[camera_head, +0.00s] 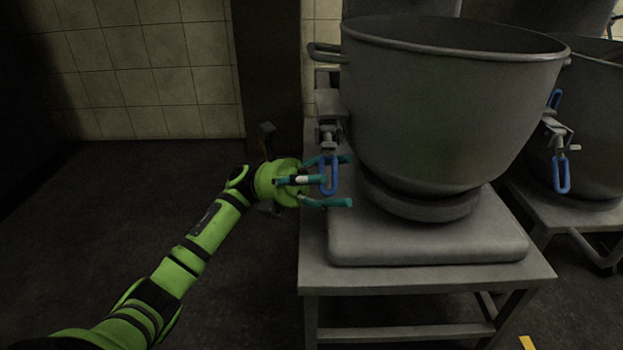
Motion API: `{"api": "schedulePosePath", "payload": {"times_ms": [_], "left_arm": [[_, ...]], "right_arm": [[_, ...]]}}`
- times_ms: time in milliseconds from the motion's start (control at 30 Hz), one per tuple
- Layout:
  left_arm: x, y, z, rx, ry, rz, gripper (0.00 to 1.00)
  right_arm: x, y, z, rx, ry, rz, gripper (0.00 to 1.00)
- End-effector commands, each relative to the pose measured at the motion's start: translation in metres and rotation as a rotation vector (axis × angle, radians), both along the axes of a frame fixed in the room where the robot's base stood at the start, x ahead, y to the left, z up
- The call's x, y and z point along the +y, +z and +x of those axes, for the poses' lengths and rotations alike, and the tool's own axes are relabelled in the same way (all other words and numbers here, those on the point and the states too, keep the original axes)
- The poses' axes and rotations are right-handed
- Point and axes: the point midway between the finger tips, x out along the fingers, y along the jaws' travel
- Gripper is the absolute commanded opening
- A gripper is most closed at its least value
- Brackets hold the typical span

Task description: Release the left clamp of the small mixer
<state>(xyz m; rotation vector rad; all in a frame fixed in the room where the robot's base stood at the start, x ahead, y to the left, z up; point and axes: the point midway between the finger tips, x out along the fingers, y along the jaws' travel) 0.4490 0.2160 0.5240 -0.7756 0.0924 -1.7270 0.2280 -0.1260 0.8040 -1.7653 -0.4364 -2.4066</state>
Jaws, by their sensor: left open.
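The small mixer's large grey metal bowl (440,110) stands on a base plate on a low metal table. The left clamp (328,130) sits at the bowl's left side, and its blue handle (331,176) hangs down. My left gripper (342,181) is open, with its teal fingers around or just beside the blue handle; I cannot tell whether they touch it. My right gripper is not in view.
The metal table (430,282) has its edge just right of and below my left gripper. A second bowl (590,130) stands close on the right. A dark post (270,70) rises behind the gripper. The dark floor (90,220) at left is clear.

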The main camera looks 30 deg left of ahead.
Motion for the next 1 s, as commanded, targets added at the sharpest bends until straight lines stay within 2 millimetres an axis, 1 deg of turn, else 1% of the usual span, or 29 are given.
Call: {"api": "schedulePosePath", "payload": {"times_ms": [167,300,400,500,700,1000], "left_arm": [[0.028,-0.013,0.004,0.004,0.006,0.000,0.58],[0.056,-0.026,0.007,0.002,0.005,-0.001,0.58],[0.072,-0.034,0.009,0.002,0.006,-0.001,0.58],[0.085,-0.041,0.010,0.000,0.006,-0.001,0.58],[0.099,-0.048,0.012,0.000,0.004,0.001,0.58],[0.102,-0.050,0.011,-0.002,0.002,0.000,0.58]], "right_arm": [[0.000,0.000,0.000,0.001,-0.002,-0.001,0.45],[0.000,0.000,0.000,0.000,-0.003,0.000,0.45],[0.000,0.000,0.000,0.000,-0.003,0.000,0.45],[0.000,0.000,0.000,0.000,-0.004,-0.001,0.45],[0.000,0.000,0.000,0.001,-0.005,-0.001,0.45],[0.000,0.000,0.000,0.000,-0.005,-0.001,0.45]]}}
